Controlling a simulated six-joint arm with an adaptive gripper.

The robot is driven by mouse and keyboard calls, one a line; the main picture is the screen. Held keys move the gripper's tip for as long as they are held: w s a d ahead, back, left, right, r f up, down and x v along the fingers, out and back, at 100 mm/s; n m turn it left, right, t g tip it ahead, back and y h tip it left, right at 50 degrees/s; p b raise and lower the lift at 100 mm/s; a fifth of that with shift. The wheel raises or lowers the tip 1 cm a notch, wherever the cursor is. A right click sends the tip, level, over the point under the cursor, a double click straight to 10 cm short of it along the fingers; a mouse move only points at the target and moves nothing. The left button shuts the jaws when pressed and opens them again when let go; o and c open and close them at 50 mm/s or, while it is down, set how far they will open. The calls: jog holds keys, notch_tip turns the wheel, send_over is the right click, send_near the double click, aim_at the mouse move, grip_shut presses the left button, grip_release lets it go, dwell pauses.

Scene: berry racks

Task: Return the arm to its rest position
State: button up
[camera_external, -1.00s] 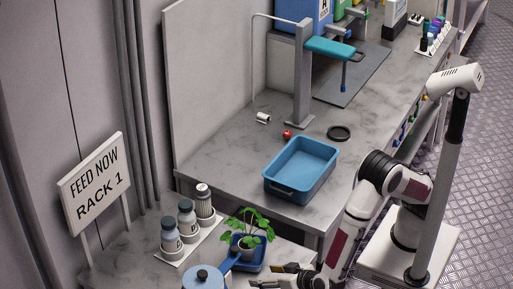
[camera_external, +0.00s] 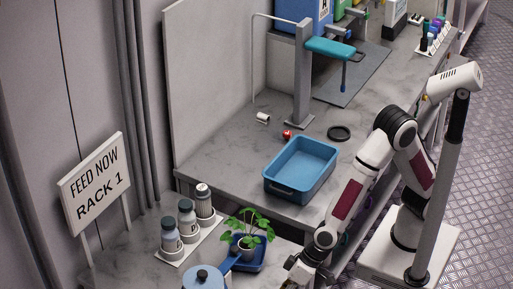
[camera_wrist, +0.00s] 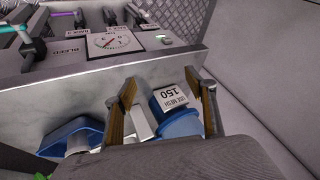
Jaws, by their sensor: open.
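My arm stands on its white base at the right of the external view, its elbow raised and its forearm sloping down to the left. My gripper (camera_external: 296,272) is low at the bottom edge, right of the blue-handled watering can (camera_external: 205,277) and below the potted plant (camera_external: 246,242). In the wrist view my gripper (camera_wrist: 165,90) has its two tan fingers spread apart. A blue container (camera_wrist: 180,124) and a white label reading 150 (camera_wrist: 175,97) show between the fingers, apparently beyond them. I see nothing clamped between the fingers.
A blue tub (camera_external: 301,168) sits on the marble bench, with a black ring (camera_external: 339,133) behind it. Several bottles (camera_external: 187,221) stand in a row at the left. A grey lamp post (camera_external: 440,190) rises in front of my arm. A dial gauge (camera_wrist: 110,40) shows in the wrist view.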

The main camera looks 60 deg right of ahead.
jog(key=s+d+r+m+h, duration=0.1)
jog(key=d+r, duration=0.6)
jog(key=d, duration=0.9)
jog(key=s+d+r+m+t+h, duration=0.1)
jog(key=d+r, duration=0.6)
jog(key=d, duration=0.8)
jog(key=s+d+r+t+h, duration=0.1)
jog(key=d+r+h, duration=0.2)
jog(key=d+r, duration=0.4)
jog(key=d, duration=0.9)
jog(key=shift+d+m, duration=0.3)
jog(key=shift+m, duration=0.1)
